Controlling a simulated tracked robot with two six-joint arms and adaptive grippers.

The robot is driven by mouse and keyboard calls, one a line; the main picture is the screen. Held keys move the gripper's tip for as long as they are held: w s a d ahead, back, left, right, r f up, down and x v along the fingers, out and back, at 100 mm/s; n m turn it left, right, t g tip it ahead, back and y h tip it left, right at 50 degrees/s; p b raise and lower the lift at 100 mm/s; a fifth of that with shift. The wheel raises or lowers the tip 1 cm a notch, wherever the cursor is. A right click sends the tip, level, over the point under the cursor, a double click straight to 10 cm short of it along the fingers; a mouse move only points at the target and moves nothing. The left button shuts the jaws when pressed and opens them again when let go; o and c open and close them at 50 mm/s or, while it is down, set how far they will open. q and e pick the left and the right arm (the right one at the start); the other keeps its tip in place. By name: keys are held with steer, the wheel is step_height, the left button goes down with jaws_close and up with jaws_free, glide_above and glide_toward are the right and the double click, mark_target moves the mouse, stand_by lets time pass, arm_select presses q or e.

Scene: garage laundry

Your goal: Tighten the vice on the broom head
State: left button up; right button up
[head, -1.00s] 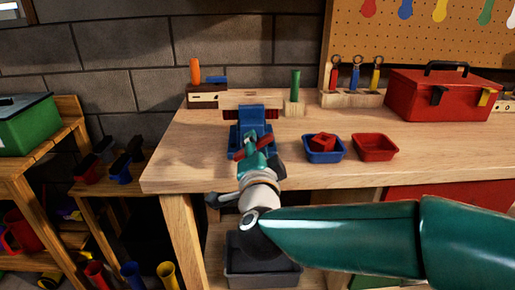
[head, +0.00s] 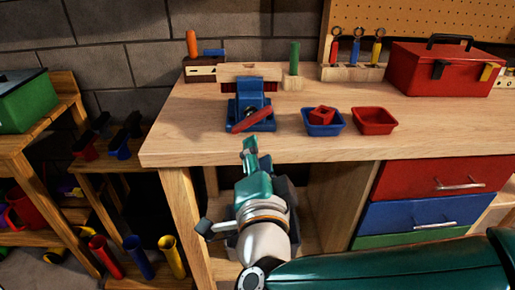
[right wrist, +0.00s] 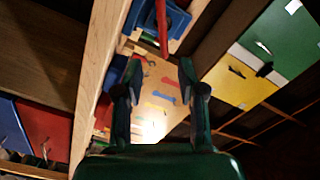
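The blue vice (head: 246,99) stands at the front left of the wooden bench, with its red handle bar (head: 250,120) slanting across its front. The broom head, a pale wooden block (head: 246,71) with red bristles below, sits at the top back of the vice; how tightly the jaws hold it cannot be seen. My right gripper (head: 250,148) is in front of the bench edge, below and apart from the handle. In the right wrist view its fingers (right wrist: 158,75) are spread and empty, with the red handle (right wrist: 163,28) beyond them. My left gripper is out of view.
A blue tray (head: 323,129) with a red part in it and a red tray (head: 374,127) stand right of the vice. A red toolbox (head: 440,76) and a tool rack (head: 352,72) are at the back. Drawers (head: 440,178) fill the right under the bench.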

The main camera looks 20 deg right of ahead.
steer(key=c, duration=0.5)
steer(key=shift+n, duration=0.6)
jaws_close()
step_height(320, 180, up, 7)
steer(key=n+g+h+p, duration=0.1)
steer(key=n+g+p, duration=0.2)
steer(key=n+p, duration=1.7)
glide_above(251, 117)
steer(key=s+a+p, duration=0.2)
steer(key=p, duration=0.2)
steer(key=m, duration=0.4)
steer(key=d+f, duration=0.2)
steer(key=shift+w+f, duration=0.15)
steer(key=shift+f, duration=0.2)
steer(key=shift+d+f, duration=0.2)
steer(key=shift+f, duration=0.15)
